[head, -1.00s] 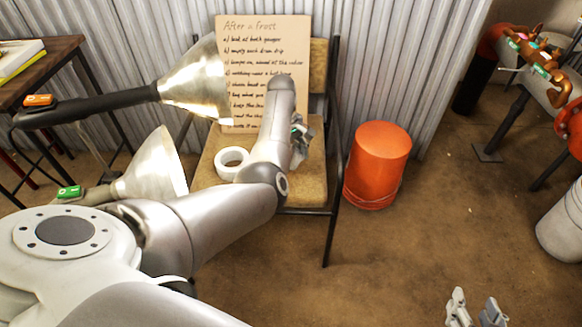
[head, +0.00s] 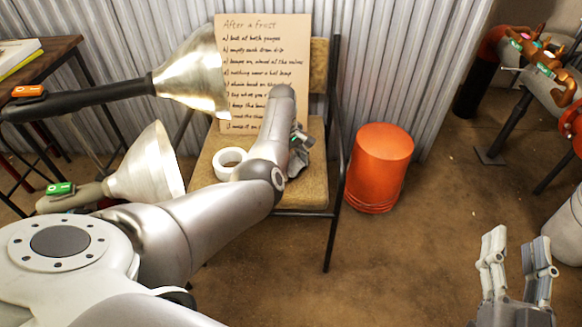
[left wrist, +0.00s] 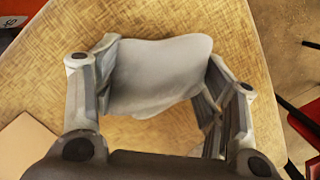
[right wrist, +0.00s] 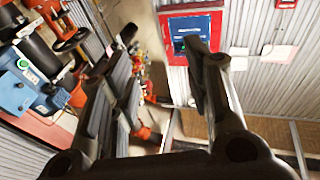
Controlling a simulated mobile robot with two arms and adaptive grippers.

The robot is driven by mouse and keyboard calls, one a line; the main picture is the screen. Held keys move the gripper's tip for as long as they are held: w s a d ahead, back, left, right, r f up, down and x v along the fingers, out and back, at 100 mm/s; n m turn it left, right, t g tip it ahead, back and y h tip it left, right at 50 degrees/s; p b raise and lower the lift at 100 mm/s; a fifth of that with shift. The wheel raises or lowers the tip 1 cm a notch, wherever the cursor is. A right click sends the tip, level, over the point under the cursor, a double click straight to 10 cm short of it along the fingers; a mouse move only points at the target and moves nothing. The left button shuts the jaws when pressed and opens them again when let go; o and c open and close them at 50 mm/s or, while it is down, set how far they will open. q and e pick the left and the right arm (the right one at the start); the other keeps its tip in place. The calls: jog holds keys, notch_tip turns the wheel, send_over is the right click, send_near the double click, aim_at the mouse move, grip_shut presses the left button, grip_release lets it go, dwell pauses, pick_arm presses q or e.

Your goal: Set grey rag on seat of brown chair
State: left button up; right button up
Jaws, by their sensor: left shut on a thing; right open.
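The brown chair (head: 306,192) stands against the corrugated wall, with a tan woven seat and a dark metal frame. My left gripper (head: 300,142) is over the right part of the seat, mostly hidden behind my left forearm. It is shut on the grey rag (head: 299,161). In the left wrist view the rag (left wrist: 160,72) spans between the two fingers, over the woven seat (left wrist: 250,70). I cannot tell whether the rag touches the seat. My right gripper (head: 516,255) is open and empty over the floor at the lower right.
A white tape roll (head: 230,163) lies on the left of the seat. A handwritten board (head: 250,60) leans on the chair's back.

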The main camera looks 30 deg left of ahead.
pick_arm(q)
jog(key=shift+f, duration=0.1)
pick_arm(e)
jog(key=shift+r, duration=0.35)
pick_arm(q)
jog(key=shift+f, duration=0.15)
jog(key=o, duration=1)
pick_arm(e)
jog(key=shift+s+r+t, duration=0.1)
jog(key=shift+r+t, duration=0.05)
jog(key=shift+t, duration=0.15)
